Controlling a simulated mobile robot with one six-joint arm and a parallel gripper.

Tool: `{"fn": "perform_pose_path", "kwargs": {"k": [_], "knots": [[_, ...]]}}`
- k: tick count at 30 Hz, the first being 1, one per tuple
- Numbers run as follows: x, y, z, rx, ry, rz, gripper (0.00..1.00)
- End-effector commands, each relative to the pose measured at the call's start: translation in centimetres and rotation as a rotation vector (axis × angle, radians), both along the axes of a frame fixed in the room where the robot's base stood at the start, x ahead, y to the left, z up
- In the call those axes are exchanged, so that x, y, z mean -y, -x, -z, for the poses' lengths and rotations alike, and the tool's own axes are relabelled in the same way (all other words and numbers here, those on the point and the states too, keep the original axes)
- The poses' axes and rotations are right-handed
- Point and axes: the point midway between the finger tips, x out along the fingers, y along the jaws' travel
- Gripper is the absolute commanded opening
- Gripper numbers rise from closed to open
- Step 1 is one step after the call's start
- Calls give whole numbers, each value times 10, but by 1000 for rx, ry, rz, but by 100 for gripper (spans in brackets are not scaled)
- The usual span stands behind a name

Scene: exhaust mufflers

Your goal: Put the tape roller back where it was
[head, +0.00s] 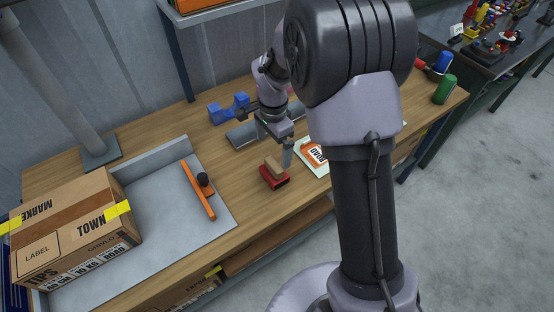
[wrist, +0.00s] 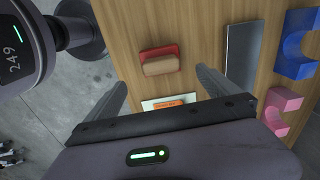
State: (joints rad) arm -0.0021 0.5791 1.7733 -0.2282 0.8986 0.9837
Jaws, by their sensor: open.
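A red block with a tan top (head: 274,173) lies on the wooden bench near its front edge. It also shows in the wrist view (wrist: 159,59). An orange bar with a black knob (head: 199,190) lies on the grey tray (head: 158,243). I cannot tell for certain which thing is the tape roller. My gripper (head: 275,147) is above the bench, just behind the red block. In the wrist view my gripper (wrist: 162,80) has its fingers wide apart, with nothing between them. The red block is beyond the fingertips, apart from them.
A blue cradle (head: 228,108) and a pink cradle (wrist: 281,108) stand at the back, near a grey metal plate (wrist: 241,57). A white and orange card (head: 314,154) lies right of the red block. A cardboard box (head: 75,228) fills the tray's left. Green (head: 444,89) and blue cans stand right.

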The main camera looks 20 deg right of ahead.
Motion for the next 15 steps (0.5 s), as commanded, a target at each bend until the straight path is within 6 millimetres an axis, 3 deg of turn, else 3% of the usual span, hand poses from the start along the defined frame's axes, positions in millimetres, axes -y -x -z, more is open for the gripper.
{"fn": "perform_pose_path", "kwargs": {"k": [2, 4, 6, 9, 12, 15], "knots": [[-3, 14, -46, 60, -11, -71, 100], [-7, 42, -96, 130, -22, -181, 100], [-13, 82, -142, 213, -25, -308, 100], [-22, 144, -186, 337, -10, -493, 100], [-29, 198, -203, 441, 19, -653, 100], [-34, 231, -204, 509, 48, -761, 100]]}}
